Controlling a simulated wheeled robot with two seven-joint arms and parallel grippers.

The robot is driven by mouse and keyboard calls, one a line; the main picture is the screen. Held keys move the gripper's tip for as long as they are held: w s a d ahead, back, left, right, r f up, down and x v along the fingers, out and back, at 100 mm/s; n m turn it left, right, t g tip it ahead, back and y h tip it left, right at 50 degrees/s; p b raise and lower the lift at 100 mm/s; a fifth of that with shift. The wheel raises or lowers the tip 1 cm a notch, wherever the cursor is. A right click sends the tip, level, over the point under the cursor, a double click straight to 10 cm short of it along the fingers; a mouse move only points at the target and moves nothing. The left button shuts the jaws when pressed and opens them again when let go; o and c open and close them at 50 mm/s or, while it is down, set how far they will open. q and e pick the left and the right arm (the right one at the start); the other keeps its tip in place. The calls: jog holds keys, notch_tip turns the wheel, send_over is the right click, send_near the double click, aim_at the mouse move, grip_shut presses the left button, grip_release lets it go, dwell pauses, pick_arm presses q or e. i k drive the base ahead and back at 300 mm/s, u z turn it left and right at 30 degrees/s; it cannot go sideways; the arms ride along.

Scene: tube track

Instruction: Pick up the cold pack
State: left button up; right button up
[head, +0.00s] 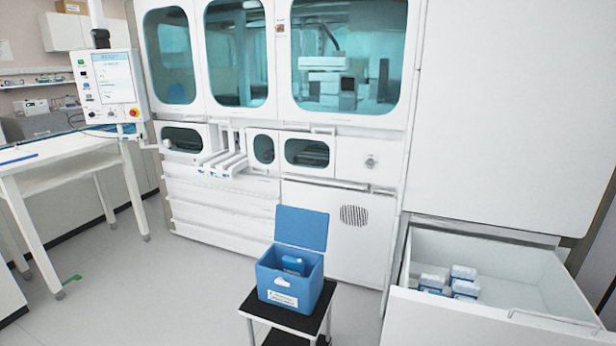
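Several small white-and-blue packs, which look like cold packs (464,273), lie in the left part of an open white drawer (520,262) at the lower right. Some stand close beside or on one another; their exact stacking is hard to tell. A blue box (278,291) with its lid (301,227) raised stands on a small black-topped stand. A blue item with a pale mark (293,265) shows inside the box; I cannot tell what it is. Neither of my grippers is in view.
The stand (322,310) is left of the drawer. A large white machine (225,205) with teal windows fills the back. A control screen (112,78) and a white table (60,165) are at the left. The grey floor (150,290) is open at the lower left.

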aim_at(291, 266)
jog(key=z, duration=0.15)
jog(key=k, duration=0.45)
jog(key=z, duration=1.55)
jog(key=i, duration=0.9)
jog(key=u, duration=0.5)
jog(key=i, duration=0.7)
jog(key=u, duration=0.5)
